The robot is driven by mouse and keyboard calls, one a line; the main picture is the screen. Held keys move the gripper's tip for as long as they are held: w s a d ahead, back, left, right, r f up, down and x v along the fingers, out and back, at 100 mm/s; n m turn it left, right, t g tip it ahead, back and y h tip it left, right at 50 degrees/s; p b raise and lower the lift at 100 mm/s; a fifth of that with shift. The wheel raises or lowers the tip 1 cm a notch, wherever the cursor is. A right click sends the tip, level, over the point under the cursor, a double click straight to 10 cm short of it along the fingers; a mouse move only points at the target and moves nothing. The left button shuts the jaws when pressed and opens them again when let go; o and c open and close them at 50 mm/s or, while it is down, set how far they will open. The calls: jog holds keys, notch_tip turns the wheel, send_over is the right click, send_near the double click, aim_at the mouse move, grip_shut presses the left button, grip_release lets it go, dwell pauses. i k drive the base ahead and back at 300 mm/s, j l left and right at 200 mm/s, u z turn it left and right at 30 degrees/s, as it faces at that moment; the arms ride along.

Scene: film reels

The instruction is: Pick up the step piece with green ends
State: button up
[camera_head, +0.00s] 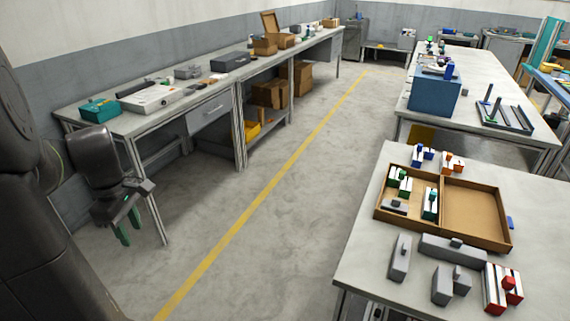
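Two pieces with green and white parts lie in the left half of an open cardboard box on the near right table: one at the back left (400,181), one near the divider (430,204). They are too small to tell which has the step shape and green ends. My gripper (128,229) hangs at the far left over the floor, its green fingers pointing down. The fingers look apart with nothing between them. It is far from the box, across the open floor.
The box's right half (472,216) is empty. Grey blocks (400,257) and red-and-white pieces (503,288) lie in front of the box; blue (423,155) and orange (453,163) pieces lie behind it. A long workbench (215,95) runs along the left wall. The floor between is clear.

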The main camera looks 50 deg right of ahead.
aim_at(397, 179)
jog(key=i+z, duration=0.8)
jog(key=i+j+z, duration=0.2)
jog(key=i+z, duration=0.2)
jog(key=i+l+z, duration=0.25)
jog(key=z, duration=0.2)
jog(key=i+z, duration=0.75)
jog(key=z, duration=0.2)
jog(key=i+z, duration=0.45)
jog(key=i+l+z, duration=0.35)
jog(key=i+z, duration=0.15)
jog(key=z, duration=0.15)
